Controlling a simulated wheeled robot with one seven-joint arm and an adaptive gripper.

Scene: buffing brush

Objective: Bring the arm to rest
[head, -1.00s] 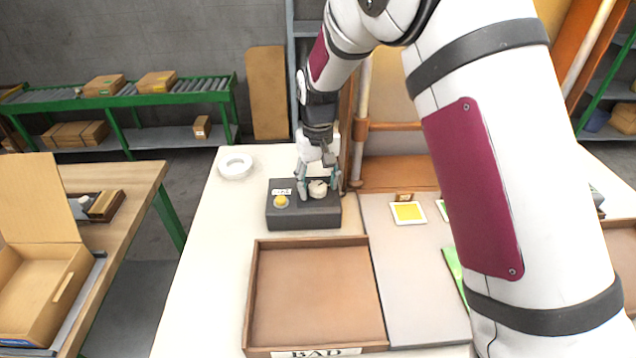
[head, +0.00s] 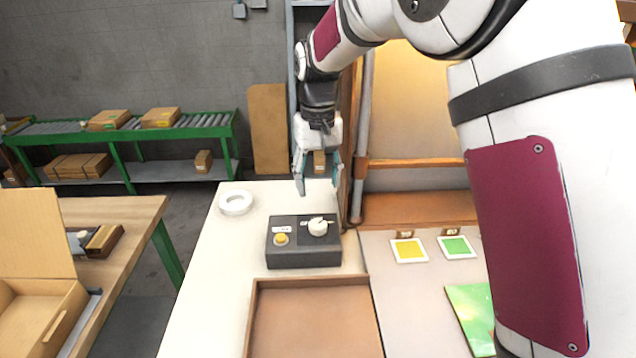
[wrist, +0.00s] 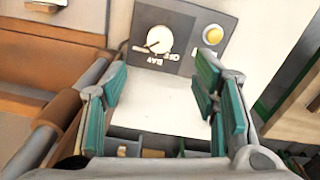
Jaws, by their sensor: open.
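My gripper (head: 318,183) is open and empty. It points down above the back of the dark control box (head: 304,258), apart from it. The box carries a white round knob (head: 318,227) with a pointer and a yellow button (head: 281,239). In the wrist view, the gripper's teal fingers (wrist: 162,95) stand wide apart over the pale table, with the knob (wrist: 159,39) and yellow button (wrist: 212,34) beyond them. The knob's pointer and the lettering beside it are too small to read surely.
A white ring (head: 236,203) lies left of the box. A brown tray (head: 262,318) sits in front. A grey board with a yellow square (head: 409,250) and a green square (head: 456,247) is at right. An orange-brown frame (head: 420,163) stands close behind, right of the gripper.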

